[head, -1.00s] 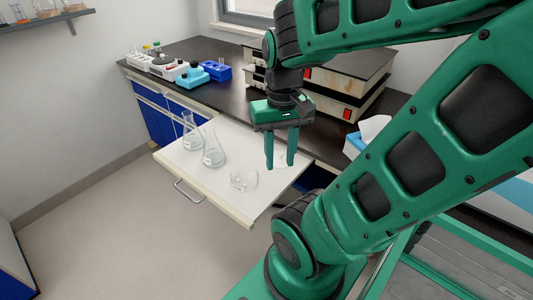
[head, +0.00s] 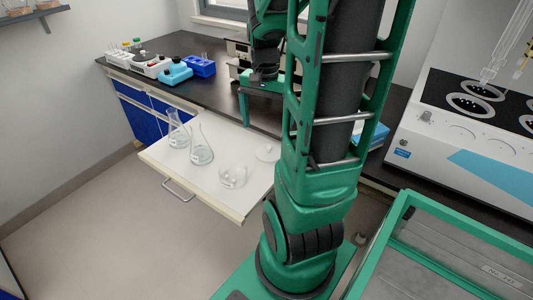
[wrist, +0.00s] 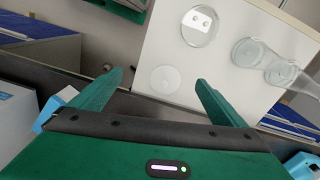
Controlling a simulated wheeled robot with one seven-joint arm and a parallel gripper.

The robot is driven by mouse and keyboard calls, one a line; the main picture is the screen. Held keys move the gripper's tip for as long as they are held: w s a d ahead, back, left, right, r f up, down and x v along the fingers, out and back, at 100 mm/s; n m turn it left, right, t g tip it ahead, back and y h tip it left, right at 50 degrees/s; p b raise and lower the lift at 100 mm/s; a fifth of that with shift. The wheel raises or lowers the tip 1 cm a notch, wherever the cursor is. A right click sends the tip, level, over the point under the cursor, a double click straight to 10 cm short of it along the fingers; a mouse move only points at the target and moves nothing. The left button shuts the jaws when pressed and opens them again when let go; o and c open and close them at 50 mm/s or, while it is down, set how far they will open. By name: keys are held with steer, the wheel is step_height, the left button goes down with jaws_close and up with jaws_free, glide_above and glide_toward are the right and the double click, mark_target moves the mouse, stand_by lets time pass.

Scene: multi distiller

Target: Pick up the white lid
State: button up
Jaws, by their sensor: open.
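The white lid (head: 268,153), a round pale disc with a small knob, lies on the pulled-out white drawer board (head: 204,196), near its right side. In the wrist view the lid (wrist: 165,79) shows between and beyond my fingertips, with nothing gripped. My gripper (wrist: 159,77) is open and empty. In the head view my gripper (head: 245,106) is over the counter, behind and above the lid; my arm hides one finger.
A round glass dish (head: 233,176) sits left of the lid. Two glass flasks (head: 201,150) stand farther left on the board. Stacked boxy devices (head: 236,52) are on the dark counter (head: 215,92). A white appliance (head: 440,150) is at right.

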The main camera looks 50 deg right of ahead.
steer(key=w+d+f+m, duration=0.3)
steer(key=d+f+m, duration=0.1)
steer(key=d, duration=0.3)
glide_above(269, 146)
steer(key=shift+m, duration=0.3)
steer(key=f, duration=0.5)
steer(key=shift+s+d+f, duration=0.15)
steer(key=shift+d+f, duration=0.05)
steer(key=shift+f, duration=0.2)
steer(key=shift+a+f, duration=0.15)
steer(key=shift+f, duration=1.25)
steer(key=shift+a+f, duration=0.15)
steer(key=shift+f, duration=1.2)
steer(key=shift+c, duration=0.7)
steer(key=c, duration=1)
